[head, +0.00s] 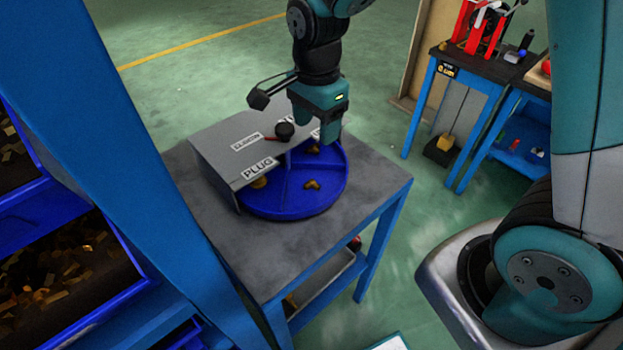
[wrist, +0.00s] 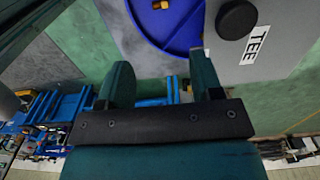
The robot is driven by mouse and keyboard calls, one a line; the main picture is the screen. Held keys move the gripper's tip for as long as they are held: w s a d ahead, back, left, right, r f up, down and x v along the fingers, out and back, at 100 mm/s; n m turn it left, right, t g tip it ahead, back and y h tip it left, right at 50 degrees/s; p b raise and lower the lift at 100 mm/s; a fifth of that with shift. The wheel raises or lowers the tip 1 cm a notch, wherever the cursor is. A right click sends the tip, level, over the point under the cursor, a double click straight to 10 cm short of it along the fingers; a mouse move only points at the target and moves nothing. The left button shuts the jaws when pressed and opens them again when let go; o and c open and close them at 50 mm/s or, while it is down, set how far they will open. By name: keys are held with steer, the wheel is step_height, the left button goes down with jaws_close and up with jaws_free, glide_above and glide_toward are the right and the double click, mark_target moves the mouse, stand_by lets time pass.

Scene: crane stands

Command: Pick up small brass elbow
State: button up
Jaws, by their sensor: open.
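A small brass piece with a bent, elbow-like outline (head: 312,185) lies in an open compartment of the round blue tray (head: 335,195). Two more brass pieces lie in the tray: one (head: 313,149) farther back and one (head: 260,182) by the PLUG label. Their exact shapes are too small to tell. My gripper (head: 328,138) is open above the back right part of the tray, apart from the pieces. In the wrist view my gripper (wrist: 163,80) shows empty jaws. A brass piece (wrist: 161,4) shows at the top edge there, on the blue tray (wrist: 165,28), beyond the fingers.
A grey labelled cover (head: 220,155) with a black knob (head: 285,130) hides much of the tray. Both stand on a grey-topped blue table (head: 375,185). Blue bins of metal parts (head: 70,270) are at left. Another workbench (head: 470,70) stands at the back right.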

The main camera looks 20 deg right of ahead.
steer(key=p, duration=0.1)
glide_above(314, 183)
step_height(314, 183, down, 10)
steer(key=shift+d+r, duration=0.1)
steer(key=shift+r, duration=0.1)
steer(key=shift+f+p, duration=1.05)
steer(key=shift+f, duration=1.7)
steer(key=c, duration=1)
steer(key=shift+r, duration=0.1)
